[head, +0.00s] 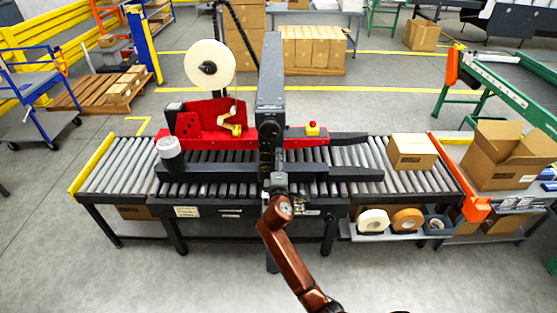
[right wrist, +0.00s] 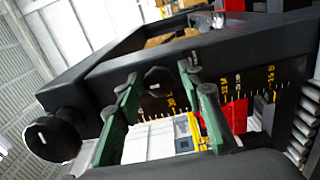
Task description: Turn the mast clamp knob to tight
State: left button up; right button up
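The dark mast (head: 270,85) of the taping machine stands upright at the middle of the conveyor in the head view. My right gripper (head: 279,182) is at its front, low on the mast, and hides what is behind it there. In the right wrist view, a small black knob (right wrist: 158,80) with a pale mark sits between the green-padded fingertips of my right gripper (right wrist: 166,88). The fingers stand apart on both sides of it, with visible gaps. A larger black knob (right wrist: 52,138) with a white mark is at the left. My left gripper is not in view.
A scale with yellow marks (right wrist: 225,85) runs beside the small knob. The roller conveyor (head: 112,165) crosses the scene, with a closed carton (head: 411,151) on its right part. Tape rolls (head: 373,221) lie on a shelf below. The floor in front is clear.

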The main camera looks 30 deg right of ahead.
jog(key=shift+o, duration=0.7)
jog(key=v, duration=1.2)
